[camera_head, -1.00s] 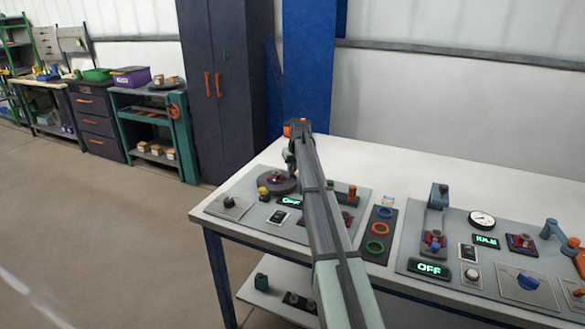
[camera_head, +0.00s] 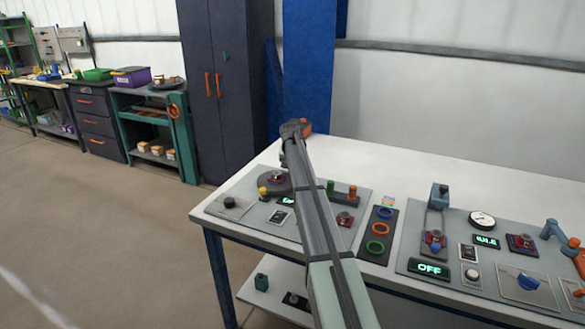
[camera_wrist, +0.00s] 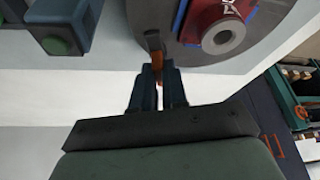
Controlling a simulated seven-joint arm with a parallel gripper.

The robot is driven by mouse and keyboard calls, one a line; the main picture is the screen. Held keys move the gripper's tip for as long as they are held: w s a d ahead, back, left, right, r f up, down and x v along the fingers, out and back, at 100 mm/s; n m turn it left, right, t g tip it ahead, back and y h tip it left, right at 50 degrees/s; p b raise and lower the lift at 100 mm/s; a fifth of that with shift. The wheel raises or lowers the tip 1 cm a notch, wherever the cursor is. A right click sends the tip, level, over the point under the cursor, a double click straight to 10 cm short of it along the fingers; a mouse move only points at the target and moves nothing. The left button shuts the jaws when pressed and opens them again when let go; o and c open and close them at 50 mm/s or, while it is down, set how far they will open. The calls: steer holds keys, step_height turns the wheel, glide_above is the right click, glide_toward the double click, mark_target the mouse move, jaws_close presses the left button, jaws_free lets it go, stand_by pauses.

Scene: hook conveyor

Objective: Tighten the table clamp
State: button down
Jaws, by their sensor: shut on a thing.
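In the wrist view, my gripper (camera_wrist: 158,92) has its two dark fingers closed around a narrow orange-brown lever (camera_wrist: 153,43), which I take for the handle of the table clamp. The lever stands beside the rim of a round grey rotary table (camera_wrist: 268,35). A red and blue fixture (camera_wrist: 222,33) with a grey ring sits on that table.
A dark blue-grey block with a green face (camera_wrist: 62,38) is close to the left in the wrist view. In the head view, a black knob (camera_head: 229,202) and yellow button (camera_head: 263,192) are near the rotary table. Coloured rings (camera_head: 379,229) lie to the right.

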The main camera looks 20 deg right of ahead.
steer(key=m+g+h, duration=0.1)
steer(key=m, duration=0.5)
steer(key=shift+w+a+f+g+h, duration=0.1)
steer(key=shift+w+a+g+h, duration=0.1)
steer(key=shift+g+h, duration=0.2)
steer(key=m+g, duration=0.1)
steer(key=m, duration=0.2)
steer(key=m+g, duration=0.1)
steer(key=m, duration=0.2)
steer(key=shift+m+h, duration=0.3)
steer(key=c, duration=1.2)
jaws_free()
steer(key=shift+w, duration=0.1)
steer(key=shift+o, duration=0.2)
steer(key=v, duration=1.4)
steer(key=shift+w, duration=0.15)
steer(key=shift+f, duration=0.1)
